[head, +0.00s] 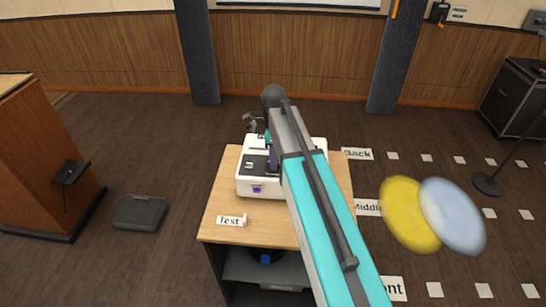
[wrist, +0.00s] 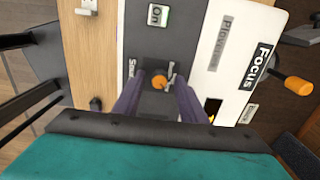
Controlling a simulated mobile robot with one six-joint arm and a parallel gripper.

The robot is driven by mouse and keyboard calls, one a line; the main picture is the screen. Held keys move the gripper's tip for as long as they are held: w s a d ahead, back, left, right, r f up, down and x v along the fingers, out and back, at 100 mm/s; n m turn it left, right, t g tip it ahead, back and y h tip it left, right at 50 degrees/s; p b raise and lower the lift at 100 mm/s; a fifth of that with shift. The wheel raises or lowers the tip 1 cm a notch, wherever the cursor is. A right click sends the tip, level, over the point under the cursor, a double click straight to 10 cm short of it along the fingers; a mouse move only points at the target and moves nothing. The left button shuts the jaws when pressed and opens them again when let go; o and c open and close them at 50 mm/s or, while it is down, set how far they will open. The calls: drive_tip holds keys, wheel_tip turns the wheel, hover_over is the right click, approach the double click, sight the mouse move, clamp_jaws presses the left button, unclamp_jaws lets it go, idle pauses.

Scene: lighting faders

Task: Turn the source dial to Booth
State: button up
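In the wrist view, a small orange knob (wrist: 158,82) stands on the dark grey strip of the console, with partly covered lettering beside it; I cannot read a dial setting or find the word Booth. My gripper (wrist: 159,84) has its two purple-grey fingers spread, one on each side of the orange knob, with a visible gap to it on both sides.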

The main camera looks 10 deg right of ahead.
clamp_jaws()
drive_tip(key=shift+n, duration=0.5)
drive_tip(key=n, duration=0.2)
drive_tip(key=shift+n, duration=0.3)
drive_tip(key=n, duration=0.5)
drive_tip(key=shift+b, duration=0.4)
drive_tip(key=n, duration=0.4)
drive_tip(key=shift+w+n, duration=0.1)
drive_tip(key=shift+n, duration=0.3)
drive_tip(key=n, duration=0.4)
drive_tip(key=shift+r+n, duration=0.1)
drive_tip(key=shift+n, duration=0.2)
